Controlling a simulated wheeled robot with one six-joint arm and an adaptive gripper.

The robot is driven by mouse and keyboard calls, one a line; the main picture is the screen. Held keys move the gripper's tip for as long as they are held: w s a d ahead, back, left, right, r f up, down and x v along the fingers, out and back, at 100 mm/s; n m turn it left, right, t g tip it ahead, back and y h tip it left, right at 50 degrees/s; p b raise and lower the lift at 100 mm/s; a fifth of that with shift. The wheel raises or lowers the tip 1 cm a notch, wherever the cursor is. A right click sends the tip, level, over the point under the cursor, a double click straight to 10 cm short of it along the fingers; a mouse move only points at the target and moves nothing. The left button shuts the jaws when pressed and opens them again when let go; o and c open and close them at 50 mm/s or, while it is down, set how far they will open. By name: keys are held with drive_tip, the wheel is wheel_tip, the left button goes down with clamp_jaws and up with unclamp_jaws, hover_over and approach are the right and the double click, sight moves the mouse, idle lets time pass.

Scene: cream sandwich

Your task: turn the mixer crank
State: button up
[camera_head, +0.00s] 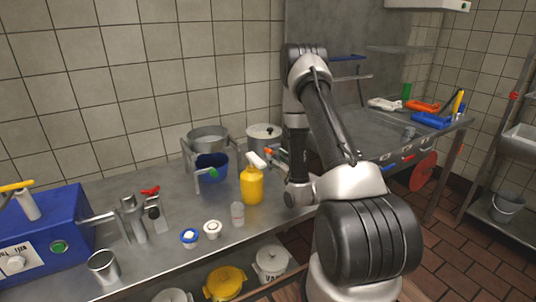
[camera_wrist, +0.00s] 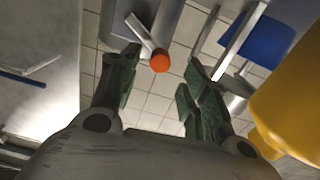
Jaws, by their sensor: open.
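The crank (camera_wrist: 145,33) is a short pale lever with an orange ball knob (camera_wrist: 160,62) at its end, seen in the wrist view. It is joined to a grey upright body (camera_wrist: 168,18), probably the mixer. My gripper (camera_wrist: 160,80) is open, with a green finger on each side of the knob in the picture. I see no contact, and cannot tell whether the knob is between the fingers or beyond them. In the head view, a small orange spot (camera_head: 268,151) shows beside the gripper, behind the yellow bottle; my arm partly hides this area.
The yellow pump bottle (camera_head: 252,186) stands close by and fills the right of the wrist view. A blue pot (camera_head: 210,162), steel pots (camera_head: 207,134) and small jars stand on the steel counter (camera_head: 180,262). A blue machine (camera_head: 45,241) is at the left.

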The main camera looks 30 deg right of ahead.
sight(271, 153)
drive_tip(key=w, duration=0.6)
drive_tip(key=shift+a, duration=0.1)
clamp_jaws()
